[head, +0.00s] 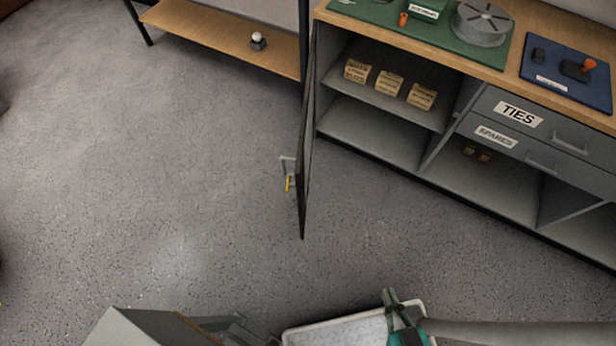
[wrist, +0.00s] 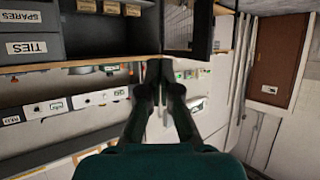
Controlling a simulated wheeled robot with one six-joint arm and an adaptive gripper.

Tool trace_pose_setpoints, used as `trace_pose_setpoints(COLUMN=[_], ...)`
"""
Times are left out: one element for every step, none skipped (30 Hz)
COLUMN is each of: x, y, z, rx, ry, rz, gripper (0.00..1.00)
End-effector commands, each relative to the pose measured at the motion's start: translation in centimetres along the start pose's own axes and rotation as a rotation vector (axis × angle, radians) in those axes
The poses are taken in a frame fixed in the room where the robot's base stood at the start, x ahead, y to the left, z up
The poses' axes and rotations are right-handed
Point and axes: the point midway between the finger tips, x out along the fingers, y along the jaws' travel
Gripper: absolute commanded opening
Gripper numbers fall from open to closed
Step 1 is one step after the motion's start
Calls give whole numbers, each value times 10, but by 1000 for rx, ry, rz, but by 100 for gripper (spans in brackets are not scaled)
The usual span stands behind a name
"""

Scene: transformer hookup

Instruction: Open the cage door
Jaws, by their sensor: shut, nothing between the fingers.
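A dark door panel (head: 305,160) stands swung out from the left end of the grey cabinet, nearly edge-on in the head view. A handle (head: 287,165) with a yellow part sticks out from its left face. I cannot tell whether this is the cage door; no other cage is clearly in view. My gripper (head: 389,293) is at the bottom of the head view, over a pale tray, well apart from the panel. In the wrist view my gripper (wrist: 160,70) is shut and empty, and the scene appears upside down.
The cabinet (head: 375,145) has small labelled boxes (head: 388,83) on its shelf and drawers marked TIES (head: 519,114) and SPARES (head: 496,137). Green and blue mats lie on top. A pale tray (head: 310,335) is below my gripper. The floor (head: 170,170) left of the panel is clear.

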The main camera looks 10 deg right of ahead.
Motion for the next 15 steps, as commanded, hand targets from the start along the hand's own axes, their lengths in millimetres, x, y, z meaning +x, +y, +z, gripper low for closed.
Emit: trace_pose_setpoints(x=[7, 11, 17, 21, 26, 33, 38, 44, 53, 61, 69, 81, 90, 100, 112], y=[0, 0, -1, -1, -2, -3, -4, -5, -7, -8, -10, -13, -16, -19, -24], z=[8, 14, 22, 27, 34, 42, 50, 57, 68, 76, 85, 97, 106, 114, 125], rx=[0, 1, 0, 0, -1, 0, -1, 0, -1, 0, 0, 1, 1, 1, 1], ry=[-17, -31, -49, -63, -78, -99, -116, -134, -161, -181, -204, -235, -258, -280, -309], rz=[3, 3, 2, 1, -1, -4, -8, -12, -20, -29, -39, -56, -72, -90, -118], gripper=[0, 0, 0, 0, 0, 0, 0, 0, 0, 0, 0, 0, 0, 0, 0])
